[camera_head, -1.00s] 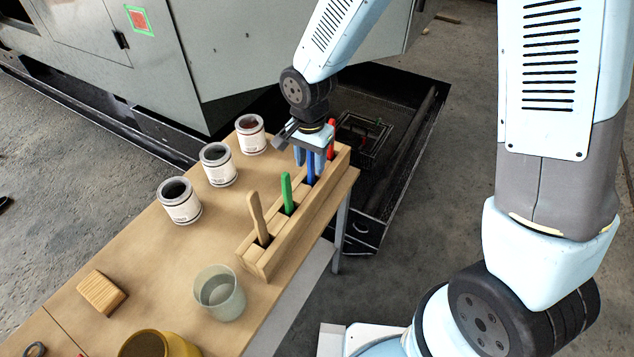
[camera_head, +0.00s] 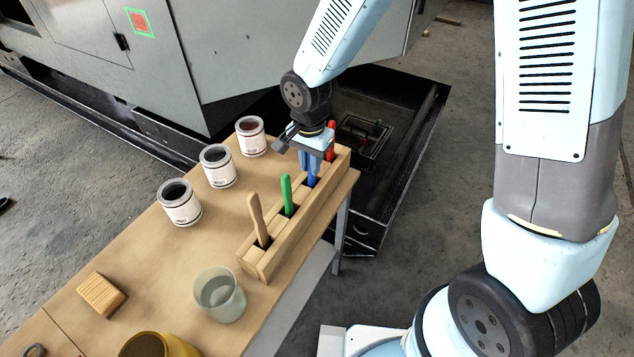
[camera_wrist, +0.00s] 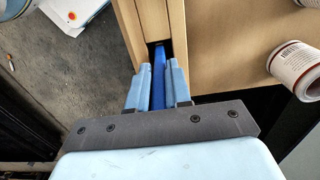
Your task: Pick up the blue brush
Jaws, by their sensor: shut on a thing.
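The blue brush (camera_head: 311,180) stands in a slot of the wooden rack (camera_head: 262,262), between the green brush (camera_head: 287,194) and the red brush (camera_head: 330,128). My gripper (camera_head: 311,168) is above the rack and shut on the blue brush's handle. In the wrist view, the blue brush (camera_wrist: 158,75) lies between the two light-blue fingers of my gripper (camera_wrist: 158,82). Its lower end is hidden in the slot of the rack (camera_wrist: 128,22).
A tan brush (camera_head: 258,218) stands in the rack's near slot. Several labelled cans, such as this one (camera_head: 179,203), line the table's left side. A clear cup (camera_head: 219,296), a wooden block (camera_head: 101,293) and a yellow container (camera_head: 158,346) are nearer.

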